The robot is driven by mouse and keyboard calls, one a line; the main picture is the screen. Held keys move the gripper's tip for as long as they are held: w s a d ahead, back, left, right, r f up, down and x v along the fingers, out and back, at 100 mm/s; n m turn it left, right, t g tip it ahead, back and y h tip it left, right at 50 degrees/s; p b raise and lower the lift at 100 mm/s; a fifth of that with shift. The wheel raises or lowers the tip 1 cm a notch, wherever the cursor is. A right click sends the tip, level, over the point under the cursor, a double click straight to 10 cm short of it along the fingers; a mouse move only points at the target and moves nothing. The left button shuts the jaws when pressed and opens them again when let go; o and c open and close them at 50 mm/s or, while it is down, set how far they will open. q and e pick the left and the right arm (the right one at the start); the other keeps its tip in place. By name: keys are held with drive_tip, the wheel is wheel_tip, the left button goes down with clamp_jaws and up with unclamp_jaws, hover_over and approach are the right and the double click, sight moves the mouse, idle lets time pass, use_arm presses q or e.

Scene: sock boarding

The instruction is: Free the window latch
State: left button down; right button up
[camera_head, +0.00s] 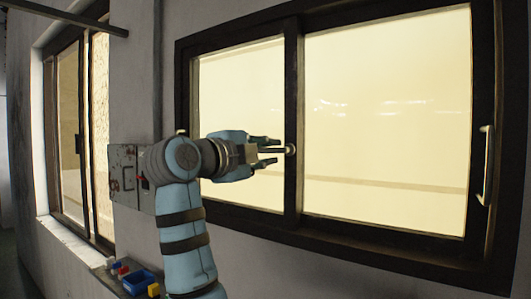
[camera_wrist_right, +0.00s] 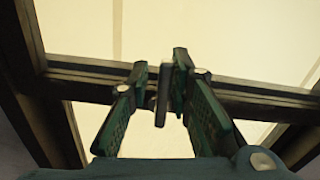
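The window latch (camera_head: 291,150) is a small light knob on the dark middle upright of the window frame. In the right wrist view a narrow metal lever (camera_wrist_right: 162,97) of the latch stands between my fingers. My right gripper (camera_head: 266,151) points right at the latch, with its fingers parted above and below the lever. In the wrist view my right gripper (camera_wrist_right: 160,72) is open around the lever, which lies nearer the right finger. I cannot tell whether that finger touches it. My left gripper is not in view.
The sliding window's dark frame (camera_head: 400,258) surrounds two bright panes. A pale vertical handle (camera_head: 486,165) is at its right side. A grey wall box (camera_head: 124,172) sits behind my arm. A blue bin (camera_head: 140,281) and a yellow block (camera_head: 154,290) lie low at the left.

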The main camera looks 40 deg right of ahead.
clamp_jaws()
drive_tip(key=shift+r+m, duration=0.35)
drive_tip(key=shift+m, duration=0.55)
drive_tip(key=shift+o, duration=2.3)
unclamp_jaws()
drive_tip(key=v, duration=0.7)
